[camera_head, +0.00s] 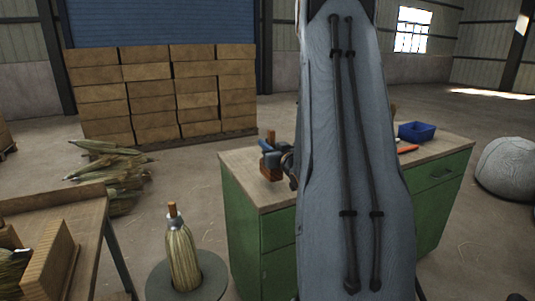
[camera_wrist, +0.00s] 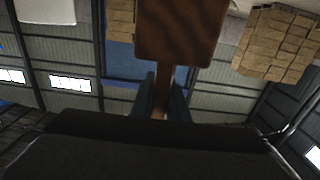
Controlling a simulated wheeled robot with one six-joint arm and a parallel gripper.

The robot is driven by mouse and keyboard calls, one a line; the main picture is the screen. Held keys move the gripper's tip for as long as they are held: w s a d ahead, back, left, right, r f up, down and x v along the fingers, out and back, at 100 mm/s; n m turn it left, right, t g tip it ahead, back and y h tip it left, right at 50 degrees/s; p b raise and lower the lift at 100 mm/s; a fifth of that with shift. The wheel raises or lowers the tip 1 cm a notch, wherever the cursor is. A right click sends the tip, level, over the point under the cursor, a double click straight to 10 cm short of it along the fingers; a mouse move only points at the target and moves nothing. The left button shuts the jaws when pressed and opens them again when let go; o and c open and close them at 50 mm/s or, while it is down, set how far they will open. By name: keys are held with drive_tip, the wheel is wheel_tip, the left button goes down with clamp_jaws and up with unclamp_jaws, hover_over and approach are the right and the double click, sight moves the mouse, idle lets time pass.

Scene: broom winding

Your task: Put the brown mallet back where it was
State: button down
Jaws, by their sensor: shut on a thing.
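The brown mallet shows in the head view with its blocky head (camera_head: 270,171) low, over the left end of the green workbench top. A short piece of its handle (camera_head: 270,135) sticks up above my gripper. My gripper (camera_head: 270,148) is shut around the handle, just above the head. In the wrist view the mallet head (camera_wrist: 180,32) fills the top middle, and the handle (camera_wrist: 162,104) runs between the two fingers (camera_wrist: 163,97). I cannot tell whether the head touches the bench top. My large arm link hides much of the bench's middle.
The green workbench (camera_head: 242,165) also carries a blue bin (camera_head: 416,132) and an orange-handled tool (camera_head: 407,149) at right. A bristle bundle (camera_head: 182,256) stands on a round grey base (camera_head: 215,275) at left front. A wooden table (camera_head: 85,218) is far left; stacked boxes (camera_head: 160,95) stand behind.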

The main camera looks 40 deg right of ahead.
drive_tip(key=shift+f, duration=1.6)
drive_tip(key=shift+f, duration=0.15)
drive_tip(key=c, duration=1.7)
unclamp_jaws()
drive_tip(key=shift+r, duration=0.2)
drive_tip(key=b+v, duration=0.2)
drive_tip(key=v, duration=1)
drive_tip(key=shift+f, duration=0.1)
